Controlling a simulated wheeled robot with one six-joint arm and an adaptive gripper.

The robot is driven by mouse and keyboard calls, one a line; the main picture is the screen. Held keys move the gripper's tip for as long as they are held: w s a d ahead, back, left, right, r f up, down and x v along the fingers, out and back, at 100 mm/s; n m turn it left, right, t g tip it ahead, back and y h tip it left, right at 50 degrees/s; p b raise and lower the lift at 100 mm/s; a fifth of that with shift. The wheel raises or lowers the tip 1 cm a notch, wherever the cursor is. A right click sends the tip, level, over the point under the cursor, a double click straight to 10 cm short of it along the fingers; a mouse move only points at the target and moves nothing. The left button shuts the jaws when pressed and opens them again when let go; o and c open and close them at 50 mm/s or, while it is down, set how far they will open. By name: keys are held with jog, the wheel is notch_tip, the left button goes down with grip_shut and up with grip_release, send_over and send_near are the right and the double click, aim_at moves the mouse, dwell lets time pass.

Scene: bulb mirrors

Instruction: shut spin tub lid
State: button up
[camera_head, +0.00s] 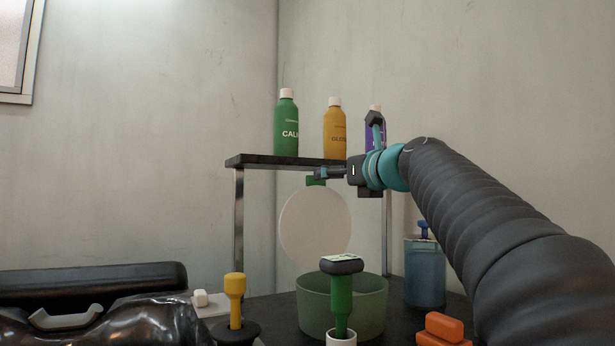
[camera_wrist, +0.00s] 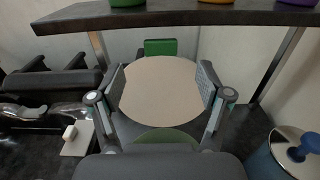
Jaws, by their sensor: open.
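The spin tub (camera_head: 372,305) is a green translucent round tub on the dark counter. Its lid (camera_head: 315,228) is a pale beige disc standing raised and nearly upright above the tub's back, with a green tab (camera_wrist: 160,47) at its top edge. The lid (camera_wrist: 160,92) fills the middle of the wrist view, and part of the green tub (camera_wrist: 165,134) shows below it. My gripper (camera_head: 350,148) is open, above and to the right of the lid in the head view. In the wrist view the fingers (camera_wrist: 162,82) appear on either side of the lid; contact cannot be told.
A dark shelf (camera_head: 262,160) with green, amber and purple bottles stands behind, close to my gripper. A green-handled tool (camera_head: 342,303) stands before the tub, a yellow one (camera_head: 235,300) to the left. A blue canister (camera_head: 425,275) and orange blocks (camera_head: 445,327) are right.

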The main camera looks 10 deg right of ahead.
jog(key=p+x, duration=0.1)
jog(key=x, duration=0.8)
jog(key=shift+w, duration=0.2)
grip_shut()
jog(key=shift+f, duration=0.1)
jog(key=shift+s, duration=0.1)
